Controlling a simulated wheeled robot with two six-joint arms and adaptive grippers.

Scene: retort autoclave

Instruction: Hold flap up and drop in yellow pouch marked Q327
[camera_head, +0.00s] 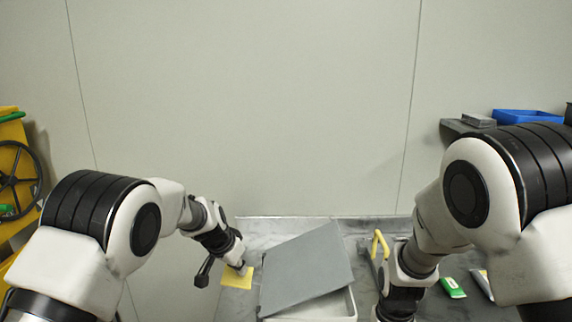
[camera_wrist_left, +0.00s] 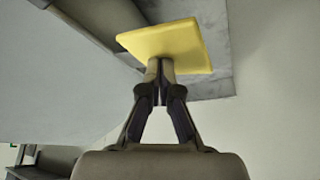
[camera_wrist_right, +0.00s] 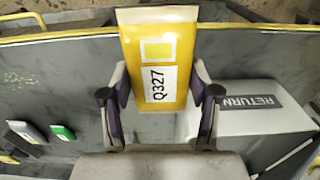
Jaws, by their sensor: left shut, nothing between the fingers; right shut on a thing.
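The grey flap (camera_head: 308,268) lies slanted over a white box (camera_head: 325,308), with part of the box rim showing in front. A white box marked RETURN (camera_wrist_right: 262,112) shows in the right wrist view. My left gripper (camera_head: 240,268) is shut and empty at a yellow square plate (camera_head: 234,280) beside the flap's left edge. In the left wrist view its closed fingertips (camera_wrist_left: 160,68) overlap the plate (camera_wrist_left: 175,42); I cannot tell whether the plate joins the flap. My right gripper (camera_wrist_right: 160,92) is shut on the yellow pouch (camera_wrist_right: 155,48), whose Q327 label faces the camera.
Green-and-white packets (camera_head: 453,287) lie on the counter right of my right arm. A blue bin (camera_head: 525,116) sits at the back right. Yellow equipment with a black wheel (camera_head: 18,178) stands at far left.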

